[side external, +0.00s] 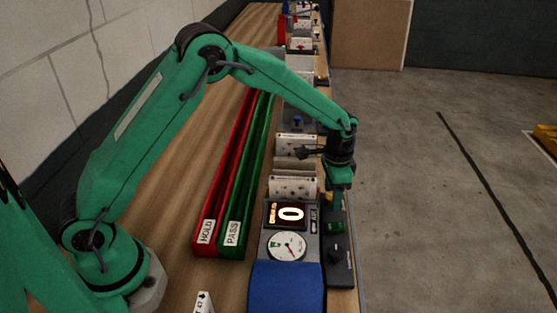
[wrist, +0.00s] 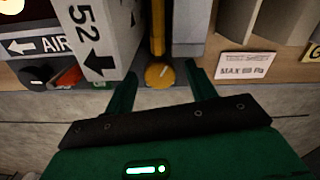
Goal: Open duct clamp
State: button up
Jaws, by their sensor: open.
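In the wrist view, a round yellow knob (wrist: 159,75) with a pale line mark sits at the foot of an upright yellow bar (wrist: 158,28). It may be the duct clamp's handle; no label on it confirms this. My gripper (wrist: 160,70) is open, with one green finger on each side of the knob. I cannot tell whether either finger touches it. In the side view my gripper (side external: 337,200) points down at the bench's right edge, beside the display and gauge unit. The knob is not distinguishable there.
A white block marked 52 (wrist: 100,35) stands close left of the knob, by a dark knob (wrist: 36,77) and AIR label. A "MAX 88 Pa" card (wrist: 245,66) is right. The side view shows a red HOLD channel (side external: 205,232), green PASS channel (side external: 232,235), gauge (side external: 287,246) and display reading 0 (side external: 290,214).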

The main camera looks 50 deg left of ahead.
aim_at(328, 196)
jog(key=m, duration=0.6)
jog(key=shift+r, duration=0.35)
jog(key=s+a+r+n+t, duration=0.1)
jog(key=s+a+r+n, duration=0.15)
jog(key=r, duration=0.55)
jog(key=s+a+r+n+t, duration=0.15)
jog(key=s+r, duration=0.25)
jog(key=r, duration=0.4)
jog(key=s+a+r+n, duration=0.2)
jog(key=s+r, duration=0.1)
jog(key=s, duration=0.3)
jog(key=s+a+r+n+t, duration=0.1)
jog(key=s+a+r+n, duration=0.1)
jog(key=s, duration=0.3)
jog(key=shift+s+a+r, duration=0.4)
jog(key=shift+r, duration=0.25)
